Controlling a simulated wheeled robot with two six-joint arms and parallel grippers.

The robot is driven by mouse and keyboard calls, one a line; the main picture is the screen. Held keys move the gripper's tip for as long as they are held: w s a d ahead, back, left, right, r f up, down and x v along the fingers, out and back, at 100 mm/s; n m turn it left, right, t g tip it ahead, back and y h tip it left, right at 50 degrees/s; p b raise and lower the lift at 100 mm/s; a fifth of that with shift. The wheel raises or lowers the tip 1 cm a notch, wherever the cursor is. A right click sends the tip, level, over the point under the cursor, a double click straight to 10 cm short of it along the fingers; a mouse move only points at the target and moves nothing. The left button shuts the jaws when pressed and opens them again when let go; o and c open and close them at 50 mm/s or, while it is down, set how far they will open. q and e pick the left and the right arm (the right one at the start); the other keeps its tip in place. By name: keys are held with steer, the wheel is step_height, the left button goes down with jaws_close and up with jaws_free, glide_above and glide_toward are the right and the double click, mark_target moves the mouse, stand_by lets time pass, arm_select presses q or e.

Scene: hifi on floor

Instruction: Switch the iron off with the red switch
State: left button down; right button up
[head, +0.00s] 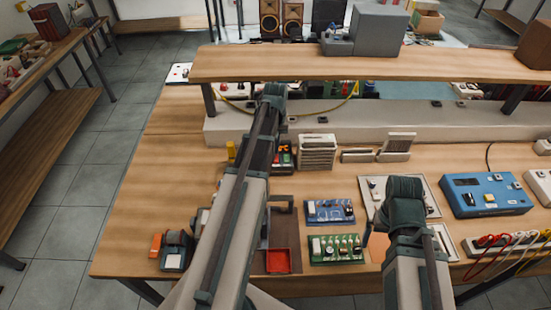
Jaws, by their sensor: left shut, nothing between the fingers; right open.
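No soldering iron or red switch can be clearly made out. A blue bench unit (488,195) with a dark display and a small yellow part stands at the right of the wooden table. A small dark device with red and green parts (284,157) is partly hidden by my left arm. My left gripper (279,127) is mostly hidden by its own arm, over the back of the table; it is shut and empty. My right gripper (369,232) is open, partly hidden by its arm, at the left edge of a pale panel (432,198) and left of the blue unit.
A raised wooden shelf (380,67) spans the back. Blue (330,211) and green (336,249) circuit boards and a red tray (278,261) lie between my arms. A dark and orange device (173,250) stands front left. Coloured leads (510,242) lie front right. The table's left side is fairly clear.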

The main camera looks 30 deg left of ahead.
arm_select(q)
steer(key=shift+f+b, duration=0.9)
arm_select(e)
steer(key=shift+f, duration=0.9)
arm_select(q)
steer(key=shift+r, duration=0.15)
arm_select(e)
steer(key=shift+r, duration=0.15)
arm_select(q)
step_height(320, 180, up, 7)
steer(key=p, duration=0.7)
arm_select(e)
step_height(320, 180, up, 7)
arm_select(q)
steer(key=s+d+m, duration=0.5)
steer(key=s+d, duration=0.3)
steer(key=d, duration=0.7)
steer(key=s+d+m+y, duration=0.1)
steer(key=s+d+m, duration=0.4)
steer(key=d, duration=1)
steer(key=s, duration=0.3)
steer(key=shift+s+d, duration=0.25)
